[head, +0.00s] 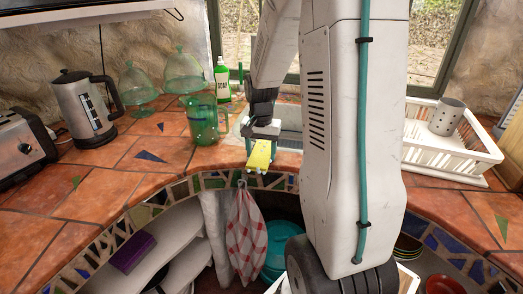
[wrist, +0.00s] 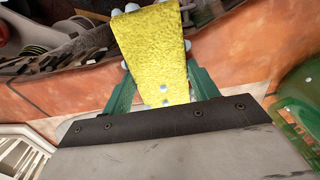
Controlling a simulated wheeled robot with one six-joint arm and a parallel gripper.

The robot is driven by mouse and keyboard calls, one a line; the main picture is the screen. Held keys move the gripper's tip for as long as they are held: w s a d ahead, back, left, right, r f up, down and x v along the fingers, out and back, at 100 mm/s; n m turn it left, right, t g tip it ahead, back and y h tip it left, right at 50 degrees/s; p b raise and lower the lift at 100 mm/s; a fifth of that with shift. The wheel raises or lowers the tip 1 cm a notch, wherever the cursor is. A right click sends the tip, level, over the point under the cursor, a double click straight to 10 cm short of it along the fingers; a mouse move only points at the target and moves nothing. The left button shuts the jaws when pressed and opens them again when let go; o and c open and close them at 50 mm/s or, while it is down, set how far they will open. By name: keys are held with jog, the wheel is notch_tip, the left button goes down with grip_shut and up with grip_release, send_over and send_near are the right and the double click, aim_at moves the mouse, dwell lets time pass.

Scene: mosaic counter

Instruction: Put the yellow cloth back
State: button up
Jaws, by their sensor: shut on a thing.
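The yellow cloth (head: 260,155) hangs below my gripper (head: 263,130) at the counter's front edge in the head view. In the wrist view the yellow cloth (wrist: 157,45) looks flat and rough-textured, and sits between the two green fingers of my gripper (wrist: 154,85). My gripper is shut on the cloth. A sink basin (head: 287,140) lies just behind and to the right of the gripper, partly hidden by my arm.
A green glass jug (head: 203,120) stands left of my gripper, with a green soap bottle (head: 222,80) behind it. A white dish rack (head: 450,150) is at the right. A checked towel (head: 246,236) hangs below the edge.

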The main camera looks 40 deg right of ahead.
aim_at(261, 154)
jog(key=shift+f, duration=0.1)
jog(key=o, duration=0.9)
jog(key=shift+o, duration=0.2)
notch_tip(261, 154, up, 12)
jog(key=s+a+r+n, duration=0.3)
jog(key=s+a, duration=0.1)
jog(key=a, duration=0.3)
jog(key=s+a+r+n, duration=0.2)
jog(key=s+a+r, duration=0.15)
jog(key=a, duration=0.35)
jog(key=s+a+f+n+t, duration=0.1)
jog(key=s+a+n, duration=0.5)
jog(key=s, duration=0.6)
jog(key=shift+a+f+n, duration=0.3)
jog(key=shift+a, duration=0.9)
